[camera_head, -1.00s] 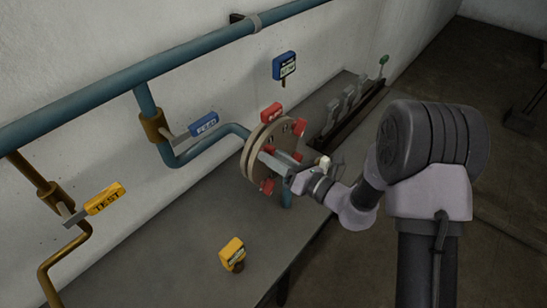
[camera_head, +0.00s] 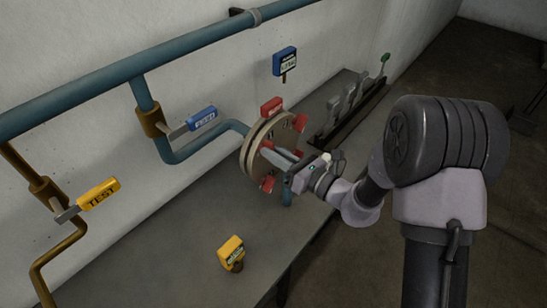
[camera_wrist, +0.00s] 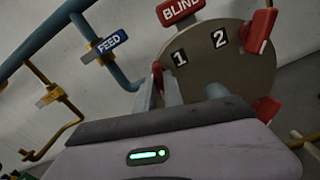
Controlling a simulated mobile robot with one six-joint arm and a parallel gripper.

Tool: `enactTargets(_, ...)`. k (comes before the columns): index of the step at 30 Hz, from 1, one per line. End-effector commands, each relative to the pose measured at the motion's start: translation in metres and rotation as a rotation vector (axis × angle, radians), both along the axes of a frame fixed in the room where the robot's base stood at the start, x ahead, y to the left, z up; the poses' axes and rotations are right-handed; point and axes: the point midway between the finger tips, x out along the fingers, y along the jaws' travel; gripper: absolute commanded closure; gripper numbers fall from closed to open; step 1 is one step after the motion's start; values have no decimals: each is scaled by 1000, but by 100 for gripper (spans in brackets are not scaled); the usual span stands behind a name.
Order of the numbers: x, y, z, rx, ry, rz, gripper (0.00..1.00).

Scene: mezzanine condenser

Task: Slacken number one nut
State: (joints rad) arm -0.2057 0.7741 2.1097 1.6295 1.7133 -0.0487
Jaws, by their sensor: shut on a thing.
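The round flange (camera_head: 254,155) on the blue pipe shows in the head view, with several red nuts around its rim. In the wrist view its tan face (camera_wrist: 215,72) carries the labels "1" (camera_wrist: 180,57) and "2" (camera_wrist: 220,39). The number one nut (camera_wrist: 157,74) is a red piece just left of the "1", mostly hidden between my fingers. My gripper (camera_wrist: 158,84) is shut on it. In the head view my gripper (camera_head: 279,158) reaches the flange face from the right. The number two nut (camera_wrist: 260,30) is red and clear of my fingers.
A red "BLIND" tag (camera_wrist: 180,9) tops the flange. A blue "FEED" handle (camera_head: 202,119) and a yellow "TEST" handle (camera_head: 99,193) are on pipes to the left. A yellow instrument (camera_head: 231,252) stands on the grey bench (camera_head: 180,245). A blue gauge (camera_head: 285,61) stands behind.

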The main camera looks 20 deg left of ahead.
Motion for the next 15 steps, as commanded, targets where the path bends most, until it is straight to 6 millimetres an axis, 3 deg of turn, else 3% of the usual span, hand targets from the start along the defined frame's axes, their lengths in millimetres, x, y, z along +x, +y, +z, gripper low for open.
enactTargets(15,1,0,-5,-186,-454,-1,100)
